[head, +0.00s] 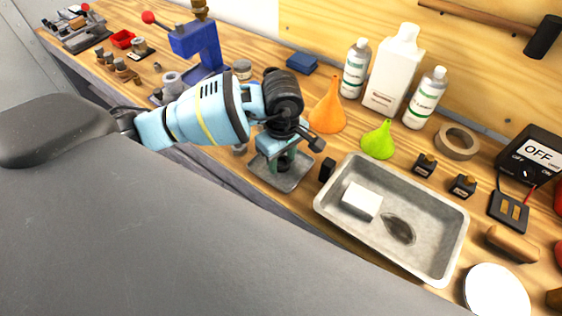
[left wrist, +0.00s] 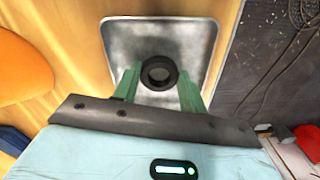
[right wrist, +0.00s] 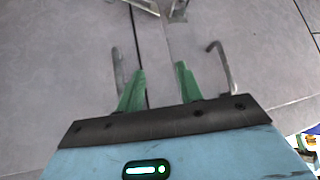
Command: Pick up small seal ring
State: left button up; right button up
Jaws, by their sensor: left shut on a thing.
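A small black seal ring (left wrist: 146,76) shows in the left wrist view, over a small grey metal tray (left wrist: 117,40). My left gripper (left wrist: 160,82) has its green fingers on both sides of the ring and is shut on it. In the head view the left gripper (head: 283,160) points down at the small tray (head: 292,184), and the ring is mostly hidden there. I cannot tell whether the ring touches the tray. My right gripper (right wrist: 160,80) is open and empty over a plain grey surface in the right wrist view.
A larger metal tray (head: 395,262) with a white block (head: 361,201) lies to the right of the left gripper. A small black block (head: 327,168) stands between the trays. Orange (head: 327,108) and green (head: 378,141) funnels stand behind. A blue press (head: 197,42) is at the left.

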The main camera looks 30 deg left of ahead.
aim_at(279, 163)
pick_arm(q)
jog(key=shift+r, duration=0.15)
